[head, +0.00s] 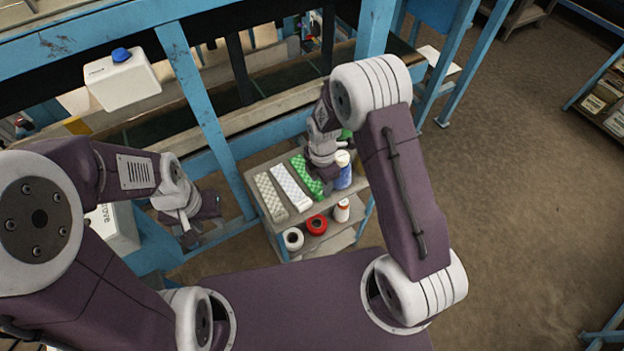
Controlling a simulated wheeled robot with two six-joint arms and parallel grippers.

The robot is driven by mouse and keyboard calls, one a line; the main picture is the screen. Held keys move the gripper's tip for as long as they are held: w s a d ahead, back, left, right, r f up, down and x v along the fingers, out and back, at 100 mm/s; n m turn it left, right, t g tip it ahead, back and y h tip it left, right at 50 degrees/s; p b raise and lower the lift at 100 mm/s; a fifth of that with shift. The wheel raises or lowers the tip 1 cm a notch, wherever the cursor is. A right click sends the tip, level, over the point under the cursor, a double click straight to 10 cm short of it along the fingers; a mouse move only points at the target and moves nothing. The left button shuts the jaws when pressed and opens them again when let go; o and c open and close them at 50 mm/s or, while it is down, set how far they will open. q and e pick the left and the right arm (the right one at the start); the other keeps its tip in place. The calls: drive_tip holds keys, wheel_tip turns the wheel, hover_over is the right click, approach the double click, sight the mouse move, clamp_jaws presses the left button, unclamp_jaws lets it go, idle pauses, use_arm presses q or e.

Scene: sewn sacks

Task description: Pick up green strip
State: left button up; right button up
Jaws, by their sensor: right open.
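The green strip (300,167) has a white pattern and lies on the top shelf of a small rack, at the right end of a row of strips. My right gripper (323,183) is open and hangs over the right side of the green strip, hiding part of it. I cannot tell whether it touches the strip. My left gripper (203,220) is at the left, apart from the rack, beside a blue bench frame. Its fingers are too small and dark to tell open from shut.
A white strip (290,187) and a beige strip (269,197) lie left of the green one. A blue-and-white bottle (343,172) stands close to my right gripper. Red tape (316,224), a white roll (293,239) and a small bottle (342,211) are lower. A conveyor frame (201,85) runs behind.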

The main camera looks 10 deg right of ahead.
sight(321, 193)
wheel_tip(321, 193, down, 5)
drive_tip(key=shift+d+r+p, duration=0.1)
drive_tip(key=shift+d+p, duration=0.05)
drive_tip(key=shift+p, duration=0.35)
drive_tip(key=shift+w+f, duration=0.1)
drive_tip(key=shift+f, duration=0.3)
clamp_jaws()
